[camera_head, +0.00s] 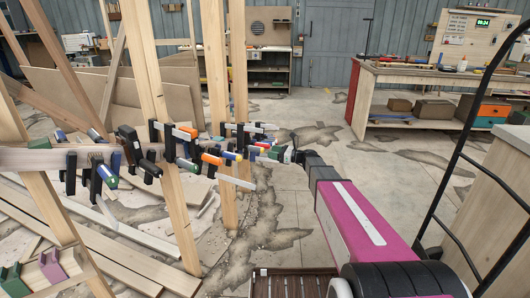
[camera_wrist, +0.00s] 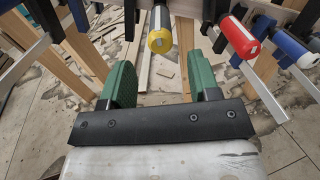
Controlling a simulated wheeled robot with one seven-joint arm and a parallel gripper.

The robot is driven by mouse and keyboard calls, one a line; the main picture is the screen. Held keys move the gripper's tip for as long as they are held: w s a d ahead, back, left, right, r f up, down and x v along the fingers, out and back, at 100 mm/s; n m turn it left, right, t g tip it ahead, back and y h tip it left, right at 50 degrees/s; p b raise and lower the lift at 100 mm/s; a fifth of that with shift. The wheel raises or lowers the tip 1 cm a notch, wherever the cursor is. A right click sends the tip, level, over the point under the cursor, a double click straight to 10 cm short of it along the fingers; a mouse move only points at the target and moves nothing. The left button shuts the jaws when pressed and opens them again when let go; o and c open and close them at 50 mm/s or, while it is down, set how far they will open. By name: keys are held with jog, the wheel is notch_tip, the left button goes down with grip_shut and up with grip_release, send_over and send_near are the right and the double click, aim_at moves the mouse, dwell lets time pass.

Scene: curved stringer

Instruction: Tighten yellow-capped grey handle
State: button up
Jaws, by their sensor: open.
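The grey handle (camera_wrist: 160,22) with its yellow cap (camera_wrist: 159,41) shows at the top centre of the wrist view, its capped end facing me. My gripper (camera_wrist: 162,72) is open, with one green finger on each side of the line to the handle. The cap lies just beyond the fingertips, roughly centred between them, and I see no contact. In the head view my gripper (camera_head: 286,154) is at the right end of the clamp row; I cannot surely pick out the same handle there.
Upright wooden posts (camera_head: 240,80) carry the clamped curved stringer (camera_head: 50,158). Planks (camera_head: 120,250) lie on the floor. A workbench (camera_head: 420,75) stands behind.

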jog(key=shift+v, duration=1.2)
jog(key=shift+v, duration=1.55)
jog(key=shift+s, duration=0.1)
